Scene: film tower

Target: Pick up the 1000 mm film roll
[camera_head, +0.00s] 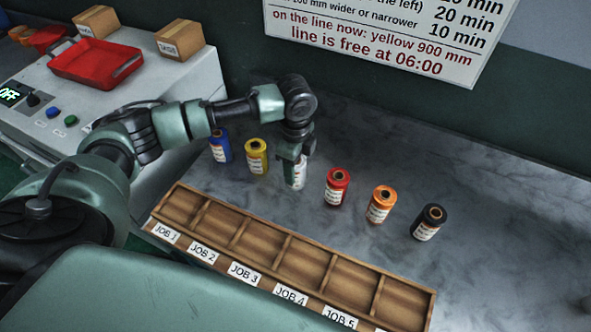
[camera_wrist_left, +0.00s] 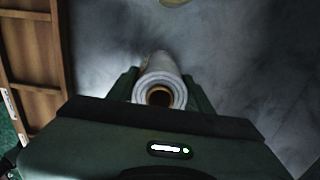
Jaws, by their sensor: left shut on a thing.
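My left gripper (camera_head: 291,168) comes down from above over the row of film rolls and is shut on a white film roll (camera_head: 299,173). In the left wrist view the white roll (camera_wrist_left: 159,88) shows end-on with its brown core, between the two green fingers of the gripper (camera_wrist_left: 160,92). In the head view the roll is upright and partly hidden by the gripper. I cannot tell whether its foot touches the table. Its label is too small to read. My right gripper is not in view.
Blue (camera_head: 220,146), yellow (camera_head: 256,156), red (camera_head: 337,187), orange (camera_head: 380,204) and black (camera_head: 428,222) rolls stand on the grey table (camera_head: 500,230). An empty wooden tray (camera_head: 286,238) with JOB labels lies in front. A machine (camera_head: 190,75) with a red tray (camera_head: 95,62) stands left.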

